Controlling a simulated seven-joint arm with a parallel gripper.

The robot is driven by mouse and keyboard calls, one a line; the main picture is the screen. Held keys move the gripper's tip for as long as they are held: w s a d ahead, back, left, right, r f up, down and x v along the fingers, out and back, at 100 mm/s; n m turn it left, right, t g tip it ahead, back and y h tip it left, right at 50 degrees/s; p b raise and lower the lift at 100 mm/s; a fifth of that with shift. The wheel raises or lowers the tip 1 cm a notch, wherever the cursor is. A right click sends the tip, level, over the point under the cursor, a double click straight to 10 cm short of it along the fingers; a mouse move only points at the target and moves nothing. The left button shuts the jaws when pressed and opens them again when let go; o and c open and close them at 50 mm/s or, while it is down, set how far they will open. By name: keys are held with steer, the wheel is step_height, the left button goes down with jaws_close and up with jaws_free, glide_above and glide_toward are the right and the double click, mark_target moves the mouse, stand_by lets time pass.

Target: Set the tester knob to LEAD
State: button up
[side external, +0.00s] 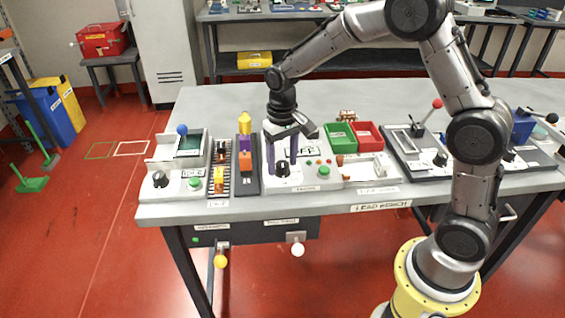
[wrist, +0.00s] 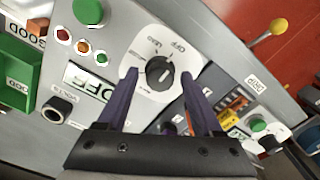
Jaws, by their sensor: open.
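The tester (side external: 312,186) is a pale panel on the bench. Its black round knob (side external: 282,169) sits on a white dial plate with printed positions, LEAD and OFF among them. The knob also shows in the wrist view (wrist: 160,72), with a light mark on its face; I cannot tell surely which label it points at. The tester's display (wrist: 88,78) appears to read OFF. My gripper (side external: 282,158) is over the knob, pointing down. Its purple fingers (wrist: 159,80) are open, one on each side of the knob; I cannot tell whether they touch it.
A green button (wrist: 88,11) and small lamps (wrist: 83,46) are beside the knob. Green (side external: 340,136) and red (side external: 368,135) bins stand to the right. A dark stand with orange and purple blocks (side external: 245,160) stands close on the left. The bench behind is clear.

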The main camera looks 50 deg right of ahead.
jaws_close()
steer(key=n, duration=0.4)
steer(key=shift+n, duration=0.9)
steer(key=n, duration=0.3)
jaws_free()
